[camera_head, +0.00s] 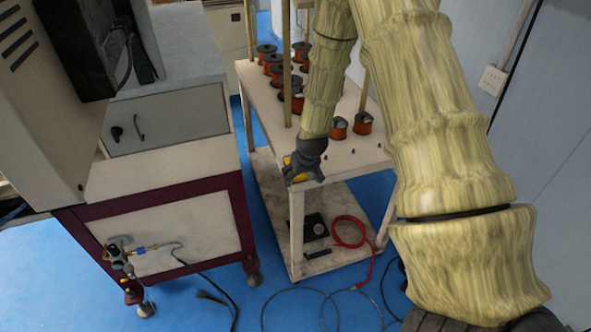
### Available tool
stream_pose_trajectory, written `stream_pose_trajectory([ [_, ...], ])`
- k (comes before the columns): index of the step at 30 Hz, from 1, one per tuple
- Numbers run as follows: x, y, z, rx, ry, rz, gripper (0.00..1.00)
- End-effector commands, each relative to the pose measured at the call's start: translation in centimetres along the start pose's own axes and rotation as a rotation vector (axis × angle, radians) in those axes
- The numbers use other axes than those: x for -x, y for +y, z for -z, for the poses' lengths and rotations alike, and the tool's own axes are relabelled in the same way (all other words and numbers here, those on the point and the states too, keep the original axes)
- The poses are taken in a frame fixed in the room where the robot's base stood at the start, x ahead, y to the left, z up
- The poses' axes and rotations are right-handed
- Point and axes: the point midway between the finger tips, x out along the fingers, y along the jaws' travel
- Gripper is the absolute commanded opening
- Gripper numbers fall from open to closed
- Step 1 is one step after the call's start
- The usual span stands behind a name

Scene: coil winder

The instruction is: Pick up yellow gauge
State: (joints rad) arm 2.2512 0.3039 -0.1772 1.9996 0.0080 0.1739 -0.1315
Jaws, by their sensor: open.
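The yellow gauge (298,177) is at the near left corner of the cart's upper shelf. Only small yellow patches of it show, because my dark gripper covers the rest. My gripper (303,172) points down right over it, with its fingers open and close around or beside the gauge. I cannot tell whether the fingers touch it.
The wooden cart (356,150) carries several copper wire spools (267,52), with two (362,123) near my arm. Its lower shelf holds a red cable (349,231) and a dark box (315,227). A machine cabinet (171,226) stands left; loose cables lie on the blue floor.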

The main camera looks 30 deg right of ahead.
Motion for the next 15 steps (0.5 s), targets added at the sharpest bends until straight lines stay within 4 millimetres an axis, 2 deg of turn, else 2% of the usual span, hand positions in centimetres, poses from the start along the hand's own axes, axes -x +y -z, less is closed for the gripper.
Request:
stream_pose_trajectory([
  [2, 0.01, -0.01, 0.01, 0.000, 0.000, 0.000, 0.75],
  [11, 0.03, 0.00, 0.01, 0.000, 0.000, 0.000, 0.20],
  [15, 0.05, -0.01, 0.06, 0.000, 0.001, 0.000, 0.20],
])
